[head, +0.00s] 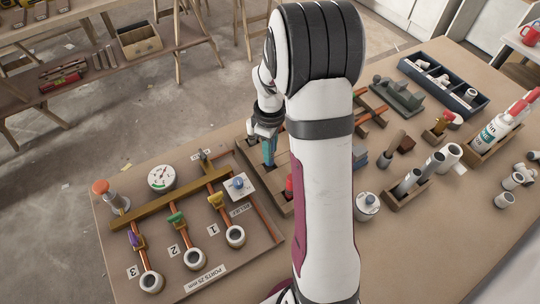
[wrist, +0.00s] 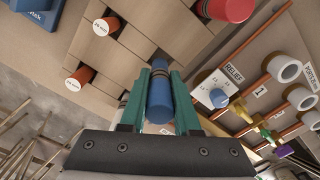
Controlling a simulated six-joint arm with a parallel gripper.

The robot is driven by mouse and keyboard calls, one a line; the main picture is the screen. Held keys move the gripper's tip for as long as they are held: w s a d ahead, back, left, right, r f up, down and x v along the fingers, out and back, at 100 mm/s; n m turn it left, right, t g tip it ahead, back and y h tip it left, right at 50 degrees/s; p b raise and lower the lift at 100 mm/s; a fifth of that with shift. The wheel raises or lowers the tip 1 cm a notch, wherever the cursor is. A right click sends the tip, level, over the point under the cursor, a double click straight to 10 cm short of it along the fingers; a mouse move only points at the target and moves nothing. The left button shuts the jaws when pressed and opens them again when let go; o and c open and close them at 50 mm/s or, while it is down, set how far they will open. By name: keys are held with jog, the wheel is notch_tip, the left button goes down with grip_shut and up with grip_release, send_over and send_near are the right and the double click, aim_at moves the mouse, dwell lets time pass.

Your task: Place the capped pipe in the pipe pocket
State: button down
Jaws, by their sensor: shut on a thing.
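My gripper (wrist: 161,78) is shut on a blue pipe (wrist: 159,100) with a dark band near its far end, seen between the teal fingers in the wrist view. In the head view my gripper (head: 269,152) points down over the wooden block (head: 248,147), left of my arm. The far end of the blue pipe is over or at the block (wrist: 165,20); I cannot tell whether it is in a pocket. Orange pieces with pale ends (wrist: 80,78) stand in dark openings of the block. I cannot tell which opening is the pipe pocket.
A ports board (head: 190,260) with a gauge and valves lies left of the block. Right of my arm are a blue divided tray (head: 445,80), pipes in a wooden holder (head: 405,197) and bottles (head: 495,128).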

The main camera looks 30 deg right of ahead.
jog(key=shift+f, duration=1.8)
jog(key=shift+f, duration=0.1)
jog(key=c, duration=0.6)
grip_release()
jog(key=shift+c, duration=0.2)
notch_tip(320, 180, up, 12)
jog(key=shift+r, duration=0.2)
jog(key=s+a+r+m+y, duration=0.1)
jog(key=s+a+r+m, duration=0.1)
jog(key=s+a+m, duration=0.4)
jog(key=s+a+r+m, duration=0.3)
jog(key=s+a+m, duration=0.3)
jog(key=s+a, duration=0.5)
jog(key=s, duration=0.5)
jog(key=shift+s+y, duration=0.35)
jog(key=shift+y, duration=0.05)
